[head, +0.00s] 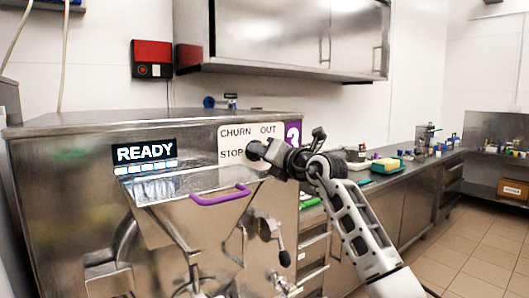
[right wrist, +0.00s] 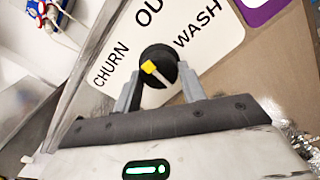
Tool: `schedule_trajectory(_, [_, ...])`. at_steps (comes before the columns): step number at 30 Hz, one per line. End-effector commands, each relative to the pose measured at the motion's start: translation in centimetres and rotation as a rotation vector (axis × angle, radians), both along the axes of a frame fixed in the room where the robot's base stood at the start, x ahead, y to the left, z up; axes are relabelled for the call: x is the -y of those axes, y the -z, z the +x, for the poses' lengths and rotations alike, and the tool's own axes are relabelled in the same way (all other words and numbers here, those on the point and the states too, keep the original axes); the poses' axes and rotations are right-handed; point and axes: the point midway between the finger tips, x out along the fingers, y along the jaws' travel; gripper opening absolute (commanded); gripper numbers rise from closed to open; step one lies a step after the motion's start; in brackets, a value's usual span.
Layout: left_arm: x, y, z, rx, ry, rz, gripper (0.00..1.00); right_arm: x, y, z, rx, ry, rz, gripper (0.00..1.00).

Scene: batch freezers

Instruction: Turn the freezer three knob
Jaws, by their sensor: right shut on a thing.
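The freezer three front carries a white label plate (head: 236,133) reading CHURN, OUT and STOP, beside a purple "3" tag (head: 293,133). My right gripper (head: 262,152) reaches the plate from the right in the head view. In the right wrist view, the round black knob (right wrist: 159,58) sits between the fingers of my right gripper (right wrist: 158,88), which is shut on it. The knob has a yellow mark and a white bar; the yellow end lies toward the CHURN side. WASH shows right of the knob. In the head view the gripper largely hides the knob. My left gripper is out of view.
A READY display (head: 146,153) and a purple handle (head: 220,196) are on the freezer front, left of and below my right gripper. A lever (head: 282,244) sticks out lower down. The floor at right is clear.

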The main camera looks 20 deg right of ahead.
Motion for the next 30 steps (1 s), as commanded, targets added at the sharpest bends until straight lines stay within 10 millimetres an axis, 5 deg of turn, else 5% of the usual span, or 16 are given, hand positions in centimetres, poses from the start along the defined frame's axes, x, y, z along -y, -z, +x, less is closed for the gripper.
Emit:
schedule_trajectory(15, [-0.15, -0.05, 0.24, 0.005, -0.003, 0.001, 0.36, -0.05, 0.0, -0.02, -0.124, 0.0, 0.337, 0.18])
schedule_trajectory(30, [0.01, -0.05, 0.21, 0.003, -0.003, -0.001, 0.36, -0.01, 0.0, -0.01, -0.149, 0.001, 0.409, 0.18])
